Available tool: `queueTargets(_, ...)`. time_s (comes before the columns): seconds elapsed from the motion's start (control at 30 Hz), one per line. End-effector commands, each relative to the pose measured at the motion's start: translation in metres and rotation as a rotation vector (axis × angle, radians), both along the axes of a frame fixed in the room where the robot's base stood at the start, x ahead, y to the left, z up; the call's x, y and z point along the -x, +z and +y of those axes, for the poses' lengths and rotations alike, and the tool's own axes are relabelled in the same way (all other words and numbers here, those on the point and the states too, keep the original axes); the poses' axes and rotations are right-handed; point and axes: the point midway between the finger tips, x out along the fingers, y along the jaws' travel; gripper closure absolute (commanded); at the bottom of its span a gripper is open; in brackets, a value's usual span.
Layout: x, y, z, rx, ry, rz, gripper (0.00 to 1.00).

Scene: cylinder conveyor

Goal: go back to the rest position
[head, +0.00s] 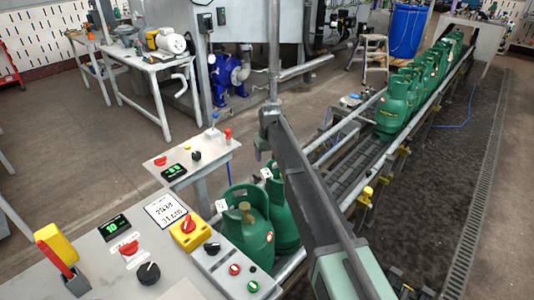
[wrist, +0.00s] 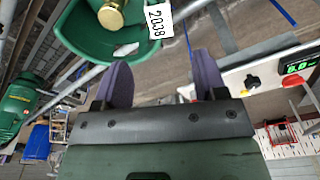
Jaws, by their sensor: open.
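In the wrist view, my gripper (wrist: 163,75) shows two purple-grey fingers spread apart with nothing between them. Just beyond the fingertips is the top of a green gas cylinder (wrist: 85,42) with a brass valve and a white tag reading 2038. In the head view, two green cylinders, a near one (head: 247,238) and one behind it (head: 281,212), stand upright beside the control desk. My grey arm crosses the middle of the head view and partly hides the rear one. I cannot make out my fingers in the head view.
A row of several green cylinders (head: 391,112) stands on the conveyor (head: 349,172) at right. The control desk (head: 85,265), with buttons and a display, fills the lower left. A smaller panel (head: 183,160) stands behind it. Open floor lies at left, with a workbench (head: 150,65).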

Motion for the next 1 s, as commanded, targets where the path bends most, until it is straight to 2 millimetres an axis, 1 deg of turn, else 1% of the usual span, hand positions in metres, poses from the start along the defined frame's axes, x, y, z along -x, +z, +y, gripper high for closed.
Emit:
queueTargets(0.5, 0.001, -0.001, 0.0, 0.0, -0.015, 0.006, 0.35)
queueTargets(0.53, 0.008, -0.001, -0.003, 0.001, -0.029, 0.013, 0.35)
queueTargets(0.57, 0.018, -0.001, -0.006, 0.003, -0.039, 0.019, 0.35)
queueTargets(0.63, 0.055, -0.002, -0.02, 0.008, -0.068, 0.035, 0.35)
queueTargets(0.67, 0.076, -0.002, -0.032, 0.011, -0.087, 0.043, 0.35)
queueTargets(0.7, 0.105, -0.002, -0.051, 0.014, -0.119, 0.053, 0.35)
queueTargets(0.77, 0.155, -0.002, -0.085, 0.021, -0.175, 0.07, 0.35)
queueTargets(0.8, 0.188, -0.002, -0.107, 0.024, -0.215, 0.08, 0.35)
queueTargets(0.87, 0.237, -0.002, -0.14, 0.029, -0.274, 0.095, 0.35)
queueTargets(0.9, 0.267, -0.002, -0.158, 0.031, -0.31, 0.103, 0.35)
queueTargets(1.0, 0.327, -0.002, -0.195, 0.033, -0.386, 0.117, 0.35)
